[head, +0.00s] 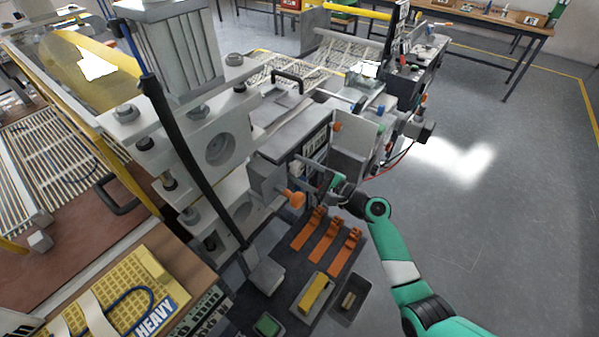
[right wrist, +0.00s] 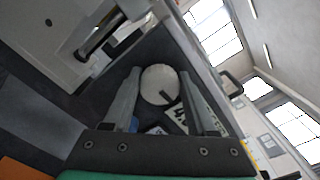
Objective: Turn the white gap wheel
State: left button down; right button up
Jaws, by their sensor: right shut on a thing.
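The white gap wheel (right wrist: 159,83) shows in the right wrist view as a pale round disc with a dark mark at its lower edge. My right gripper (head: 324,178) reaches in from the lower right in the head view, at the side of the press. In the right wrist view its two grey fingers stand on either side of the wheel, shut on it. In the head view I cannot make out the wheel behind the gripper. My left gripper is not in view.
An orange knob (head: 294,198) sticks out just left of my right gripper. Orange clamps (head: 327,243) and a yellow block (head: 315,293) lie below it. The press's thick plates (head: 215,150) stand to the left. Open floor (head: 500,200) lies right.

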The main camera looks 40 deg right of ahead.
jog(key=n, duration=0.1)
jog(key=n+b, duration=0.1)
jog(key=n, duration=0.1)
jog(key=n+b, duration=0.1)
jog(key=shift+f+n, duration=0.25)
jog(key=shift+n, duration=0.05)
jog(key=shift+a+n+b, duration=0.1)
jog(key=shift+n+b, duration=0.8)
jog(key=shift+n, duration=0.5)
jog(key=shift+r, duration=0.1)
jog(key=o, duration=1.4)
jog(key=shift+c, duration=0.2)
jog(key=shift+s, duration=0.1)
